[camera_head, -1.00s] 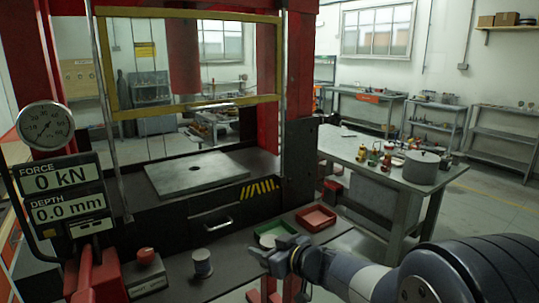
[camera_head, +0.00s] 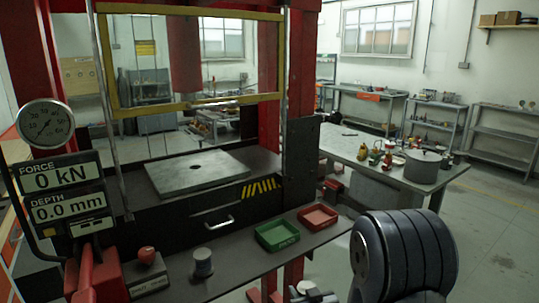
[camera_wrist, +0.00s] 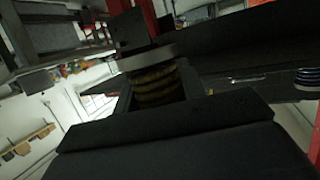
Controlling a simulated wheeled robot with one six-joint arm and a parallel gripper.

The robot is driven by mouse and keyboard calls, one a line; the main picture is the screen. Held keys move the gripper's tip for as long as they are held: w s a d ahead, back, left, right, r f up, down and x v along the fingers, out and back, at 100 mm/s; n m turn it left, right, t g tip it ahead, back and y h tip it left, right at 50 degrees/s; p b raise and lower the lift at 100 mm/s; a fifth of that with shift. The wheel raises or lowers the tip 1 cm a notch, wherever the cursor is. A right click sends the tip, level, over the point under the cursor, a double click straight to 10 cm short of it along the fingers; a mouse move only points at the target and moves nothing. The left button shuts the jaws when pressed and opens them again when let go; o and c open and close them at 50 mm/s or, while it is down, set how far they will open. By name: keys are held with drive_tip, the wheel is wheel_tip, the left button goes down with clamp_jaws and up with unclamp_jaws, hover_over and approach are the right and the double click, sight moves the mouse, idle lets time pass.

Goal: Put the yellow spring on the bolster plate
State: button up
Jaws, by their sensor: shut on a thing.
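The yellow spring (camera_wrist: 160,84) shows in the wrist view as a dim yellow ribbed coil, with a grey disc at one end. My gripper (camera_wrist: 150,70) is shut on it, and dark gripper parts hide some of the coil. In the head view my gripper (camera_head: 312,293) is cut off by the bottom edge, and the spring cannot be made out there. The bolster plate (camera_head: 180,178) is a flat grey slab with a round central hole on the press bed, bare on top. My gripper is apart from it, lower and to the right in the picture.
A green tray (camera_head: 277,236) and a red tray (camera_head: 318,217) lie on the front shelf. A yellow-framed guard (camera_head: 190,103) hangs above the plate. The gauge and display panel (camera_head: 63,192) stand at left.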

drive_tip(key=s+d+f+m+h, duration=0.3)
drive_tip(key=s+d+f, duration=0.3)
drive_tip(key=f, duration=0.5)
drive_tip(key=shift+s+h, duration=0.4)
drive_tip(key=shift+s, duration=0.2)
